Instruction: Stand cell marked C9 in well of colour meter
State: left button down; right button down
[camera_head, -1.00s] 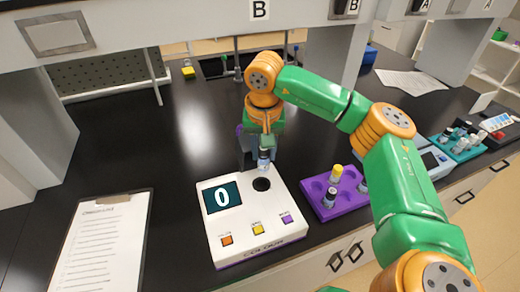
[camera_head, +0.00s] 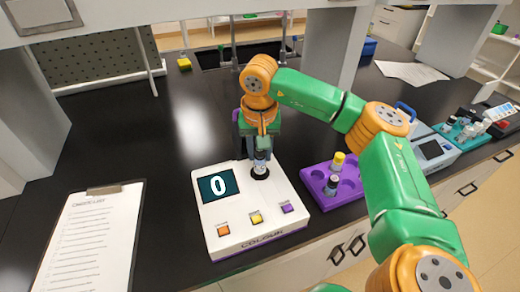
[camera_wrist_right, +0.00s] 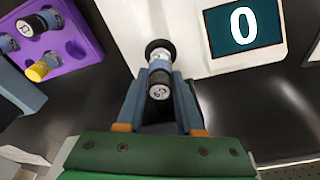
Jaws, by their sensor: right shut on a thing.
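The colour meter (camera_head: 285,222) is a white box with a display (camera_head: 218,186) reading 0 and several coloured buttons. Its round dark well (camera_head: 260,174) is at the back right of its top and also shows in the wrist view (camera_wrist_right: 158,45). My right gripper (camera_head: 258,150) is shut on a dark-capped cell (camera_head: 261,163) and holds it upright at the well. In the wrist view its cap (camera_wrist_right: 159,90) bears a small mark that looks like C9. The cell's lower end meets the well opening; how deep it sits is hard to tell. My left gripper is out of view.
A purple rack (camera_head: 350,190) right of the meter holds a yellow-capped cell (camera_head: 338,160) and a dark-capped cell (camera_head: 332,185), among others. A clipboard (camera_head: 92,240) lies at the left. A blue-grey device (camera_head: 435,150) stands farther right. The bench behind the meter is clear.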

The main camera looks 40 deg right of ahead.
aim_at(260, 161)
jog(key=shift+f+b, duration=0.5)
jog(key=shift+f, duration=0.25)
jog(key=shift+f, duration=0.1)
jog(key=shift+f+b, duration=0.55)
jog(key=shift+f, duration=0.15)
grip_release()
jog(key=shift+r, duration=0.1)
dwell(0.4)
